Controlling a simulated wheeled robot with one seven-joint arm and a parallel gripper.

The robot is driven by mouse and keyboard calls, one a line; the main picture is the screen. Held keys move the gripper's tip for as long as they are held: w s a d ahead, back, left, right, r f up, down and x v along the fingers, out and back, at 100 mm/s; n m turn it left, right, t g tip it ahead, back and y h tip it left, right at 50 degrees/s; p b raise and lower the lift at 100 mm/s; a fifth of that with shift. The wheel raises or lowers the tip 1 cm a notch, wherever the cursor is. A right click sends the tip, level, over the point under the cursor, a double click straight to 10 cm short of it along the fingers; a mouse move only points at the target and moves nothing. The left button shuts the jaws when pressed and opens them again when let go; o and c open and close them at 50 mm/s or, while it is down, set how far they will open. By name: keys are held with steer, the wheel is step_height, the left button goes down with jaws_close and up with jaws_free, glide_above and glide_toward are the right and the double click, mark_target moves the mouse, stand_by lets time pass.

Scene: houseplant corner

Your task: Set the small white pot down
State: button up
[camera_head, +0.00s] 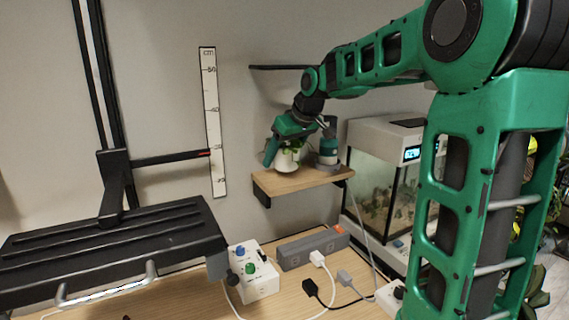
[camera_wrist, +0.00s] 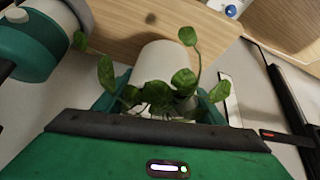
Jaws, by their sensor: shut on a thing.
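The small white pot (camera_head: 287,160) holds a green leafy plant. It is at the wooden wall shelf (camera_head: 305,180) in the head view. My gripper (camera_head: 281,150) is shut on the pot, with a finger showing on its left side. In the wrist view the white pot (camera_wrist: 160,65) sits between the two green fingers, and leaves (camera_wrist: 150,92) cover part of it. The wooden surface shows behind the pot. I cannot tell whether the pot's base touches the shelf.
A green and grey cylindrical device (camera_head: 328,152) stands on the shelf to the right of the pot. A glass tank (camera_head: 385,185) is further right. A ruler (camera_head: 212,120) is on the wall. Below are a control box (camera_head: 255,275), a power strip (camera_head: 310,248) and cables.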

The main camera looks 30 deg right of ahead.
steer(key=shift+f, duration=1)
steer(key=shift+f, duration=0.2)
